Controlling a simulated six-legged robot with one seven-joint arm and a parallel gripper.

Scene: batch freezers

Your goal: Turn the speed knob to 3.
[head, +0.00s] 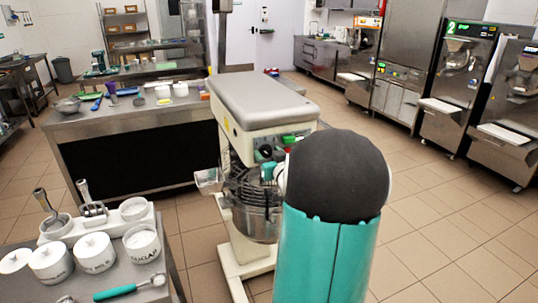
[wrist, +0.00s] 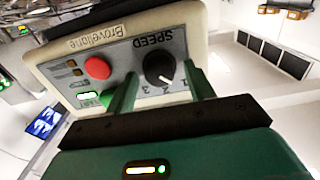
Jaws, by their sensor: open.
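The black speed knob (wrist: 158,66) sits on the grey control panel (wrist: 190,50) under the word SPEED, which reads upside down in the wrist view. Its white pointer faces the numbers on the knob's near side, around 2 or toward 1; I cannot tell exactly. My gripper (wrist: 160,70) is open, with one green finger on each side of the knob. Whether the fingers touch it is unclear. In the head view the panel is on the mixer (head: 262,98), and my arm hides part of it.
A red button (wrist: 97,67) and a lit green switch (wrist: 88,96) sit left of the knob, near my left finger. The head view shows a counter (head: 125,125) behind, a table with labelled white tubs (head: 95,252) at left, and open tiled floor at right.

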